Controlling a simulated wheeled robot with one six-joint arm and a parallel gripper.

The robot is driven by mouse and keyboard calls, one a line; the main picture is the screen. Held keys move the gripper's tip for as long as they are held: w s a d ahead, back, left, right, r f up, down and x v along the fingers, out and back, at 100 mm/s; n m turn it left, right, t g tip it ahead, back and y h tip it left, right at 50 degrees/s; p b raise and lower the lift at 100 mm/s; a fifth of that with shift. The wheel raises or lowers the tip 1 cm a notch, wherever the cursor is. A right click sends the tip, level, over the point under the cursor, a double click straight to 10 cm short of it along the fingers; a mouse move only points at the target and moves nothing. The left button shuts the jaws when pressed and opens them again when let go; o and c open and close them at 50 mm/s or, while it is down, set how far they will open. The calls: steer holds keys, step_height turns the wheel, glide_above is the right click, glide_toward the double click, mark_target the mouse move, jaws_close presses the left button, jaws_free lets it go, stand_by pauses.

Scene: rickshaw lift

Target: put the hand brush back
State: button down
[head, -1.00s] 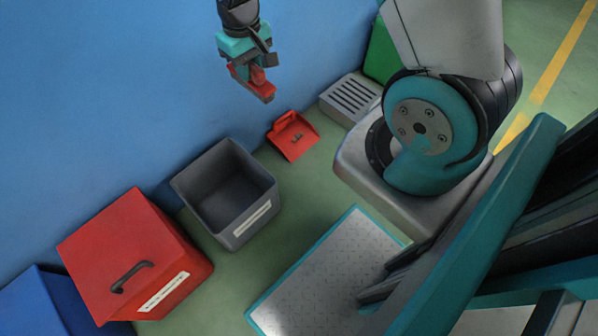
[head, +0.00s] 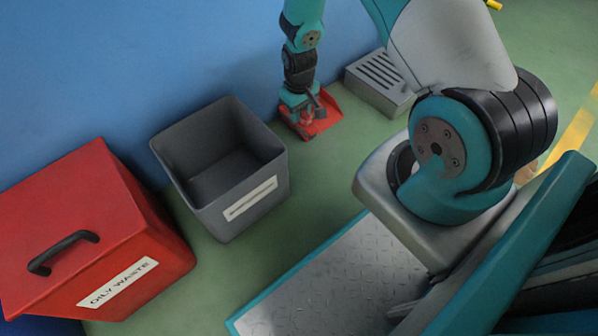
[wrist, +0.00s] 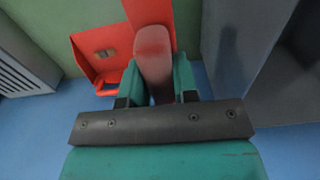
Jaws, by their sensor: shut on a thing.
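The hand brush (wrist: 153,52) is red. The dustpan also shows in the wrist view (wrist: 92,47), just left of and beyond the brush. The brush is low over or at the dustpan; I cannot tell whether they touch. The brush's far end is hard to separate from the red dustpan.
A grey open bin (head: 222,176) stands left of the dustpan, then a red oily waste box (head: 95,235). A grey slotted box (head: 378,80) is to the right by the blue wall (head: 120,60). Green floor (head: 345,150) is clear in front of the dustpan.

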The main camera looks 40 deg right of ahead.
step_height(320, 180, down, 21)
steer(key=b, duration=1.1)
steer(key=c, duration=0.9)
jaws_free()
steer(key=shift+r, duration=0.1)
step_height(320, 180, up, 12)
steer(key=p, duration=0.7)
steer(key=s+a+r+n+y, duration=0.1)
steer(key=a+r, duration=0.6)
steer(key=r, duration=0.6)
steer(key=s+a+r+n+y, duration=0.1)
steer(key=a+r, duration=0.6)
steer(key=r, duration=0.6)
steer(key=s+a+r+n, duration=0.1)
steer(key=s+a+r, duration=0.1)
steer(key=s+r, duration=0.3)
steer(key=s+a+r+n+y, duration=0.1)
steer(key=s+a+r+n, duration=0.1)
steer(key=s, duration=0.6)
steer(key=s+a+r+n+y, duration=0.1)
steer(key=s+a+r, duration=0.3)
steer(key=s+r, duration=0.3)
steer(key=shift+a+r+n, duration=0.2)
steer(key=shift+r+n, duration=0.1)
